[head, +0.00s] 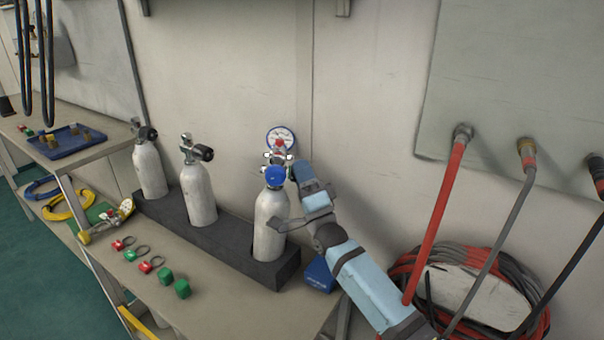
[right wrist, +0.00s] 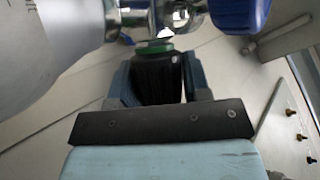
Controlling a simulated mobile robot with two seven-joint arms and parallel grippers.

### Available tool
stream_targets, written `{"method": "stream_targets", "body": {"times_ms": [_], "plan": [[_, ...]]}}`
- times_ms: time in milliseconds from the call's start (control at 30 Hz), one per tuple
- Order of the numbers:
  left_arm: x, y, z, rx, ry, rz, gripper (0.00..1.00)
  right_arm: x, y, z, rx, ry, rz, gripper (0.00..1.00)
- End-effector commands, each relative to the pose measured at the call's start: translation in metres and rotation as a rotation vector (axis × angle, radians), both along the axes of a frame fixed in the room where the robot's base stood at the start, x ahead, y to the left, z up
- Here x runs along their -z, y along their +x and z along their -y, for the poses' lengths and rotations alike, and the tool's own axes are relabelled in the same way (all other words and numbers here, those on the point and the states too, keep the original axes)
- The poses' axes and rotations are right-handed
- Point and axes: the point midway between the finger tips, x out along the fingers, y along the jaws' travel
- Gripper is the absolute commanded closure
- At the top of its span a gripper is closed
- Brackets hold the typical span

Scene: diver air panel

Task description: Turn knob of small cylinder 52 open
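Three white cylinders with valves stand upright in a dark rack (head: 225,240) on the bench. The rightmost cylinder (head: 268,225) carries a blue-capped regulator (head: 275,176) and a round gauge (head: 280,138); I cannot read a number on it. My right gripper (head: 298,172) is at this cylinder's valve, on its right side. In the right wrist view, a black knob (right wrist: 160,78) with a green ring (right wrist: 153,48) lies between the fingers, which appear to touch both its sides. The cylinder body also shows there (right wrist: 45,45). In the head view the knob is hidden. My left gripper is not in view.
The middle cylinder (head: 198,190) and left cylinder (head: 149,168) have bare valves. Red and green tags (head: 151,264) and green blocks (head: 182,288) lie in front. A blue box (head: 319,275) sits right of the rack. Hoses (head: 437,222) hang from the wall panel at right.

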Motion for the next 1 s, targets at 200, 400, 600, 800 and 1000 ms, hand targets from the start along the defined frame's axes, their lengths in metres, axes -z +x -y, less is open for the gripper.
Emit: {"method": "stream_targets", "body": {"times_ms": [200, 400, 600, 800, 1000], "plan": [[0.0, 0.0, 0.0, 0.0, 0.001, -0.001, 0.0, 0.0, 0.0, 0.0, 0.0, 0.0, -0.001, 0.31], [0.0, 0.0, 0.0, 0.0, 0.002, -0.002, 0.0, 0.001, -0.001, 0.001, 0.0, 0.0, -0.001, 0.31], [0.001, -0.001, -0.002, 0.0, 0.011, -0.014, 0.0, 0.017, -0.016, 0.009, 0.001, -0.002, -0.003, 0.31], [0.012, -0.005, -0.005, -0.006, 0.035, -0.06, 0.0, 0.048, -0.047, 0.024, 0.0, -0.002, -0.004, 0.31], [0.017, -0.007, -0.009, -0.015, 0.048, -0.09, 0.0, 0.075, -0.073, 0.039, 0.001, -0.002, -0.003, 0.31]]}}
